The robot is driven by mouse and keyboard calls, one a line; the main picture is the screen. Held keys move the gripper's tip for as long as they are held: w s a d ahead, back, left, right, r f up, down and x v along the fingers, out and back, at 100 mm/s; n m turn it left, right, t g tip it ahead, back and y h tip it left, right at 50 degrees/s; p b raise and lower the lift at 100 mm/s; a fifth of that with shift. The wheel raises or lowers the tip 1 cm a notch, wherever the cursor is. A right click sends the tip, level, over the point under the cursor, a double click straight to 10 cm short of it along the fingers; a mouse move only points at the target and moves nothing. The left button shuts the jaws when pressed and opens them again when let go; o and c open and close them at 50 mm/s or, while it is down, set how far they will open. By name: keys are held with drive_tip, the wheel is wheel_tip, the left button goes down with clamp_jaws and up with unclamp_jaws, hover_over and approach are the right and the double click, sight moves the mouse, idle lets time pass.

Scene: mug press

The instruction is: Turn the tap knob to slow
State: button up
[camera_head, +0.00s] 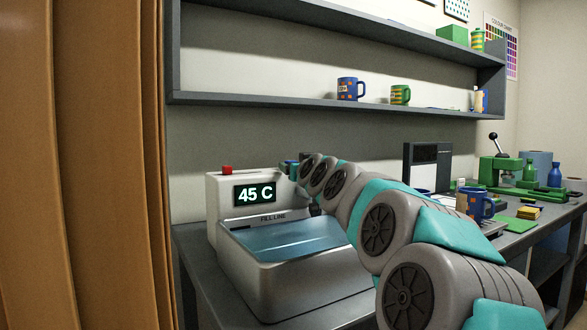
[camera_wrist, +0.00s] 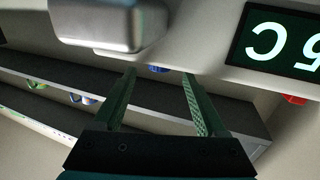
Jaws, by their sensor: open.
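The tap unit (camera_head: 226,207) is a pale housing with a lit display (camera_head: 255,193) reading 45 C, behind a metal basin of water (camera_head: 290,238). My gripper (camera_wrist: 159,73) is open in the wrist view, its two green fingers apart and pointing at the housing's face. A small blue piece (camera_wrist: 157,69) shows between the fingertips; I cannot tell whether it is the knob or a mark. A rounded metal part (camera_wrist: 105,24), perhaps the spout, is close at upper left. In the head view my arm hides much of the tap area, and the knob's setting cannot be read.
A red button (camera_head: 227,170) tops the housing. A shelf with mugs (camera_head: 350,88) runs above. A dark-fronted machine (camera_head: 427,167), a blue mug (camera_head: 475,203) and a green press (camera_head: 500,170) stand to the right. A brown panel (camera_head: 85,165) borders the left.

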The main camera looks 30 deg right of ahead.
drive_tip(key=shift+v, duration=1.45)
drive_tip(key=shift+s, duration=0.1)
